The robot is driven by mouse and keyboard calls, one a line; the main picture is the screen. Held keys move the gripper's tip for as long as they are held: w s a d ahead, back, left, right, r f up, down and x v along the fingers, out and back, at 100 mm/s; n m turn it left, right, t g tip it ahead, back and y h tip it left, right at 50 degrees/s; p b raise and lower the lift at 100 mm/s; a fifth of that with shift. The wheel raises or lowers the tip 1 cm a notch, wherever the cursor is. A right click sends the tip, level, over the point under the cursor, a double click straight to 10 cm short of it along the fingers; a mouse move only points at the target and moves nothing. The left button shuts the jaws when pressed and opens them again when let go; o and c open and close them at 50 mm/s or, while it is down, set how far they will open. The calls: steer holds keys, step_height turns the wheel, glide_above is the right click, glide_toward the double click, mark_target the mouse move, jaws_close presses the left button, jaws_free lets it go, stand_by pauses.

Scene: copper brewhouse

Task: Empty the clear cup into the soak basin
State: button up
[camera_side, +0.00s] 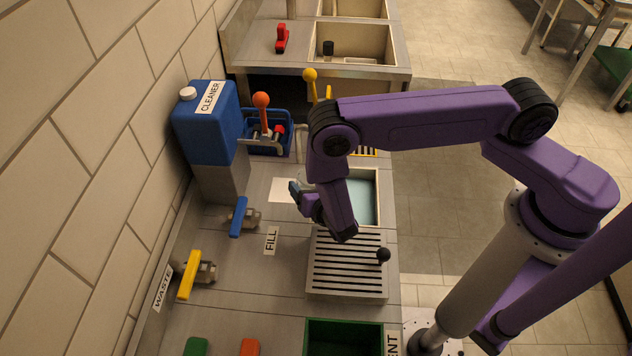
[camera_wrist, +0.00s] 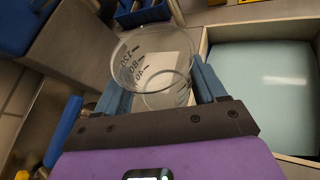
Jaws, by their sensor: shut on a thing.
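A clear cup (camera_wrist: 150,62) with dark measuring marks sits between the blue fingers of my gripper (camera_wrist: 160,95) in the wrist view. My gripper is shut on it. No liquid can be made out inside the cup. In the side view my gripper (camera_side: 300,193) is low over the counter, at the left edge of the soak basin, and the cup is hard to see there. The soak basin (camera_side: 363,190) holds pale blue-green liquid and is partly hidden by my arm. In the wrist view the basin (camera_wrist: 262,90) lies to the right of the cup.
A slatted drain rack (camera_side: 347,265) with a dark knob is in front of the basin. A blue cleaner jug (camera_side: 208,122), an orange-knobbed lever (camera_side: 262,105) and a blue-handled valve (camera_side: 239,217) stand left and behind. A green bin (camera_side: 343,335) is at the front.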

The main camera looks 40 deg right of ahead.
steer(key=shift+w+a+f+n+h, duration=0.1)
steer(key=shift+a+f+n+h, duration=0.1)
steer(key=shift+f+n+h, duration=0.4)
steer(key=shift+r, duration=0.2)
steer(key=w+a+r, duration=0.1)
steer(key=a+r, duration=0.3)
steer(key=a, duration=0.2)
steer(key=shift+w, duration=0.25)
steer(key=shift+d+r, duration=0.1)
steer(key=w+d+r, duration=0.3)
steer(key=d+r, duration=0.1)
steer(key=r, duration=0.6)
steer(key=s+d+r, duration=0.3)
steer(key=d+r, duration=0.6)
steer(key=r, duration=0.1)
steer(key=s+d+r+n, duration=0.1)
steer(key=s+d+r, duration=0.2)
steer(key=d+r, duration=0.6)
steer(key=shift+d+r+y, duration=0.3)
steer(key=shift+r+y, duration=0.1)
steer(key=shift+r, duration=0.55)
